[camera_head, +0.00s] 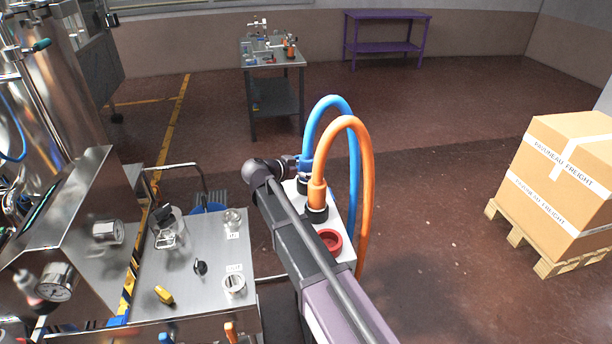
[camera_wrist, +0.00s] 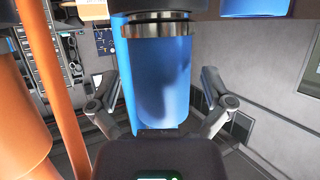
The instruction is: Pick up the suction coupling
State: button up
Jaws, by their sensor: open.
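A blue coupling (camera_head: 304,164) on a thick blue hose stands in a white holder (camera_head: 345,250); no readable label shows whether it is the suction one. In the wrist view the blue coupling (camera_wrist: 165,80), with a metal ring and dark collar, fills the middle. An orange coupling (camera_head: 317,193) with an orange hose stands beside it, nearer the camera, and shows at the left of the wrist view (camera_wrist: 20,115). My gripper (camera_wrist: 163,100) is open, its fingers apart on either side of the blue coupling, with visible gaps. In the head view my gripper (camera_head: 289,162) is partly hidden at the blue coupling.
A red ring socket (camera_head: 330,241) sits at the holder's near end. A steel bench (camera_head: 195,260) with two ports, a gauge and a yellow part is at left. Boxes on a pallet (camera_head: 560,185) stand at right. A small table (camera_head: 272,60) is behind. Open floor lies between.

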aim_at(304, 158)
jog(key=shift+w+d+f, duration=0.2)
jog(key=shift+w+d, duration=0.2)
jog(key=c, duration=1.2)
jog(key=shift+r, duration=0.2)
jog(key=shift+c, duration=0.2)
notch_tip(304, 158, up, 4)
jog(key=p, duration=0.3)
jog(key=shift+f+p, duration=0.2)
jog(key=shift+p, duration=0.2)
jog(key=s+a+r+p, duration=0.1)
jog(key=s+a, duration=1)
jog(key=shift+s, duration=0.3)
jog(key=shift+r, duration=0.1)
